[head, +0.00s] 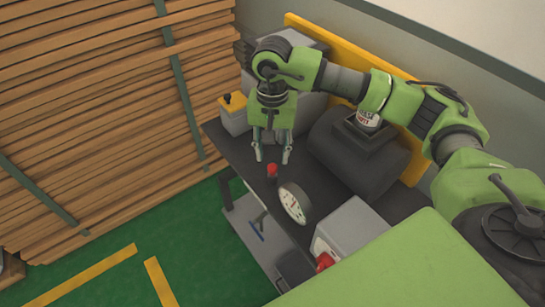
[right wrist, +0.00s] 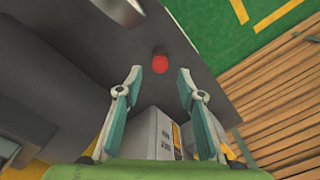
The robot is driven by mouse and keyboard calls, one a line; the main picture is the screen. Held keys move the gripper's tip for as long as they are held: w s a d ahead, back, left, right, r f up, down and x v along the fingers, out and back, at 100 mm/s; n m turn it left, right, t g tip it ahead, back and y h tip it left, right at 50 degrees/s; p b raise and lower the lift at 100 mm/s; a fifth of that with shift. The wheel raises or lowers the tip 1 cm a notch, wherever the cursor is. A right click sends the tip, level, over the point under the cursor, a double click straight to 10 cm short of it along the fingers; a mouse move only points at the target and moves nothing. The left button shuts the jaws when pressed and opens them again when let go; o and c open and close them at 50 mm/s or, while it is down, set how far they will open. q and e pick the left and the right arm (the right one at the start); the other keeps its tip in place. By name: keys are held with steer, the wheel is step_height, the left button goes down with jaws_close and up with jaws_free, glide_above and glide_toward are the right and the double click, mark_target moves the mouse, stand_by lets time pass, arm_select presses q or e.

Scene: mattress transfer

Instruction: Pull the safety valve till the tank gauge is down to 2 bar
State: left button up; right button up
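A small upright piece with a red cap (head: 271,170), which looks like the safety valve, stands on the dark top of the bench. It also shows in the right wrist view (right wrist: 160,60). The round white tank gauge (head: 293,203) is in front of it, tilted; its needle is too small to read. The dark cylindrical tank (head: 350,155) lies to the right. My right gripper (head: 272,157) points down, open and empty, close to the red cap. In the right wrist view (right wrist: 160,75) the cap appears just beyond the fingertips, apart from them. My left gripper is not in view.
A grey box with a red knob (head: 324,262) is at the front of the bench (head: 225,142). A grey box with a yellow top (head: 233,112) is at the back left. Stacked timber (head: 95,100) stands on the left.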

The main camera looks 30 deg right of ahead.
mark_target(273, 166)
step_height(273, 166, up, 9)
steer(key=shift+r, duration=0.15)
stand_by(0.6)
